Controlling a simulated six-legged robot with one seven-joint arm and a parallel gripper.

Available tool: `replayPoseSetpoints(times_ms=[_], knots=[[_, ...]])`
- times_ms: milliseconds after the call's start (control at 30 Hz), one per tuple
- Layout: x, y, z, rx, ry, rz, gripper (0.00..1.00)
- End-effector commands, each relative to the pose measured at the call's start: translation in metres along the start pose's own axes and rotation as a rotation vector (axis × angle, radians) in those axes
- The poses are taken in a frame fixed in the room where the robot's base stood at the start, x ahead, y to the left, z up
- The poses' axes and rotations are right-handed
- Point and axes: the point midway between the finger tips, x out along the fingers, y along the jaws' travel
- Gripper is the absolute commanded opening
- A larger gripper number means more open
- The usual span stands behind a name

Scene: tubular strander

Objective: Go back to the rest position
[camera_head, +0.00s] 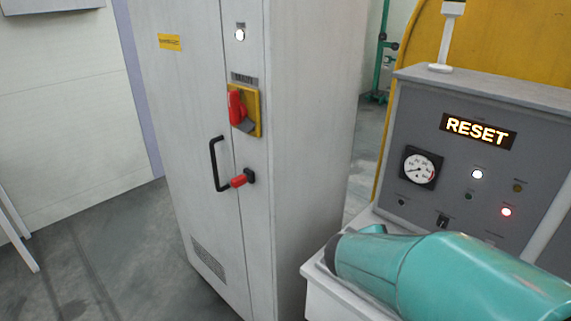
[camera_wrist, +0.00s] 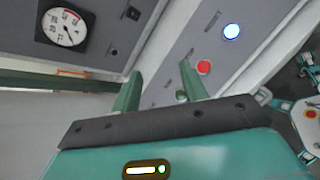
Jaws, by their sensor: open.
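My gripper (camera_wrist: 160,77) shows in the wrist view with its two green fingers apart. They point toward the grey control panel (camera_wrist: 193,38). Nothing is seen held between them. A small round green knob or button (camera_wrist: 181,96) shows in the gap between the fingers; whether they touch it I cannot tell. A red button (camera_wrist: 204,67) and a lit white-blue lamp (camera_wrist: 231,31) lie beyond the right finger. In the head view my teal arm fills the lower right, in front of the panel. I cannot make out my fingertips there.
The control panel (camera_head: 411,111) bears a lit RESET display (camera_head: 478,131), a gauge (camera_head: 421,168), a white lamp and a red lamp (camera_head: 506,211). A tall grey cabinet (camera_head: 310,120) with a red switch (camera_head: 237,107) and black handle (camera_head: 216,165) stands left. Open floor (camera_head: 100,245) lies farther left.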

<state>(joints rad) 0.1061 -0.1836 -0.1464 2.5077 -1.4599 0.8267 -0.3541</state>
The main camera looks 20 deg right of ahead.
Motion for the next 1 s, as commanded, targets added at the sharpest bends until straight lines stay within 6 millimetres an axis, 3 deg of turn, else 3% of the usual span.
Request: replayPoseSetpoints(times_ms=[133,267,467,700,900,1000], knots=[[-0.004,-0.001,0.001,0.035,0.009,-0.008,0.44],[-0.022,-0.007,0.000,0.195,0.056,-0.054,0.44],[-0.076,-0.023,-0.015,0.604,0.213,-0.206,0.44],[-0.161,-0.035,-0.045,1.046,0.467,-0.453,0.44],[-0.225,-0.039,-0.062,1.273,0.653,-0.658,0.44],[-0.241,-0.039,-0.066,1.317,0.696,-0.711,0.44]])
